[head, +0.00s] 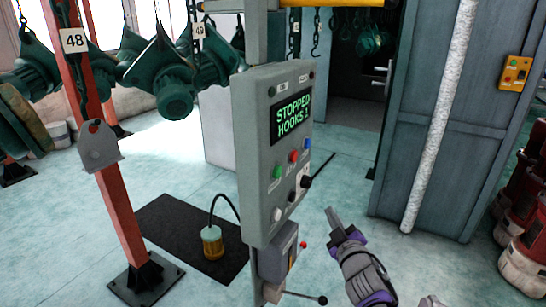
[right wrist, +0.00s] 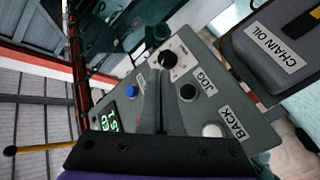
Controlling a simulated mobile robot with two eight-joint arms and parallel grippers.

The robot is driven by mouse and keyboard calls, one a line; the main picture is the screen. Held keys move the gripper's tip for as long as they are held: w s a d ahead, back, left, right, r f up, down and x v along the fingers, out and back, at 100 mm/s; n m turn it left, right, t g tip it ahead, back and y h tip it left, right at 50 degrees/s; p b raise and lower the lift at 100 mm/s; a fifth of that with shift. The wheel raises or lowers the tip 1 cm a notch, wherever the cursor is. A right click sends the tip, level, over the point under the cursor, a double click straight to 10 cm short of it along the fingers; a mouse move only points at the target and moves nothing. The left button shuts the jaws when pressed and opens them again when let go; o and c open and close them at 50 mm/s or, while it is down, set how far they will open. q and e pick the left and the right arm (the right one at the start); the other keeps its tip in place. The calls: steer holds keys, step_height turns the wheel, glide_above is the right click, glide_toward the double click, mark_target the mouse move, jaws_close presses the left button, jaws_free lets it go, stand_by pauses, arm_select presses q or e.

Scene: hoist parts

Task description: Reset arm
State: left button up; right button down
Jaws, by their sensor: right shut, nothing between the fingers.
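The grey control box (head: 263,160) stands on a post in the middle of the head view. Its green-lit screen (head: 291,116) reads "STOPPED" and "HOOKS", with a character after it. Below are green, blue, red, white and black controls. My right gripper (head: 331,212) is shut and empty, to the right of the box's lower part, apparently apart from it. In the right wrist view its closed fingers (right wrist: 163,75) overlap the panel, near a black knob (right wrist: 168,59), a black button (right wrist: 187,92) by "JOG" and a white button (right wrist: 211,130) by "BACK". My left gripper is not in view.
A red post (head: 110,190) with tag 48 stands at the left. Green hoist parts (head: 172,90) hang on hooks behind it. A grey cabinet (head: 447,110) and red drums (head: 525,250) are right. A "CHAIN OIL" box (right wrist: 265,55) is near.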

steer(key=s+a+f+m+g, duration=0.1)
steer(key=s+f+m+g, duration=0.2)
steer(key=s, duration=0.7)
steer(key=s+f+m+g+p, duration=0.1)
steer(key=s+f+m+g, duration=0.2)
steer(key=s+f+g, duration=0.2)
steer(key=s+a+f+m+g+h+p, duration=0.1)
steer(key=s+f+m+g, duration=0.2)
steer(key=s+f, duration=0.6)
steer(key=s+g, duration=0.1)
steer(key=s, duration=0.6)
steer(key=shift+s+a+f, duration=0.2)
steer(key=shift+s+a, duration=0.1)
